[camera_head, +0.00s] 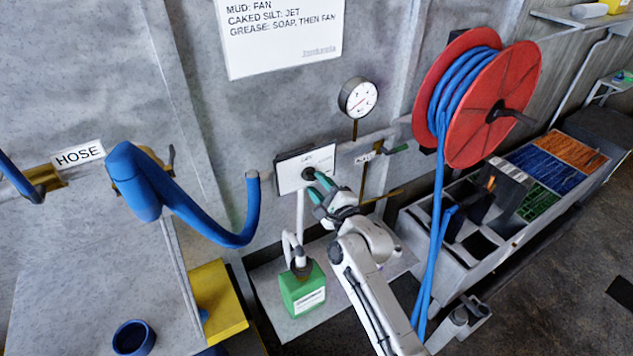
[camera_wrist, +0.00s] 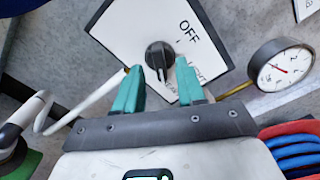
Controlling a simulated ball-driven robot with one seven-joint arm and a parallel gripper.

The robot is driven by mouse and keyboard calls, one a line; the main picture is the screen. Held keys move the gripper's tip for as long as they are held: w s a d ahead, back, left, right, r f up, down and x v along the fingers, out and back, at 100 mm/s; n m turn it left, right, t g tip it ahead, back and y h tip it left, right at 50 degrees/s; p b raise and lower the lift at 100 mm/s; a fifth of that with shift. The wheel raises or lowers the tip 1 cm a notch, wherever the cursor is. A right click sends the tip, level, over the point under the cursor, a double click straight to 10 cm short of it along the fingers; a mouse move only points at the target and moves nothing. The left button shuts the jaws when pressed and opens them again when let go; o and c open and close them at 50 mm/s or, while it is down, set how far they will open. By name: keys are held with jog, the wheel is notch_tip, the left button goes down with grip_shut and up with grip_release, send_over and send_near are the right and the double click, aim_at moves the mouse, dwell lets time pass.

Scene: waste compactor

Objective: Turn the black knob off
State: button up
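The black knob (camera_wrist: 159,56) sits on a white panel (camera_wrist: 120,27) marked OFF, seen in the wrist view. A light line on the knob points toward the bottom of that picture, away from the word OFF. My gripper (camera_wrist: 160,82) is open, its two green fingers on either side of the knob's lower part in the picture; I cannot tell whether they touch it. In the head view my gripper (camera_head: 318,184) is at the white panel (camera_head: 290,173) on the wall, and the knob is mostly hidden there by the fingers.
A pressure gauge (camera_head: 358,98) is above and right of the panel. A green soap container (camera_head: 303,290) stands below it, with a white pipe rising. A blue hose (camera_head: 200,212) hangs left, and a red hose reel (camera_head: 495,110) is right.

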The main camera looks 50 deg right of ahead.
jog(key=shift+w+d, duration=0.2)
jog(key=shift+w, duration=0.45)
jog(key=shift+c, duration=0.3)
grip_shut()
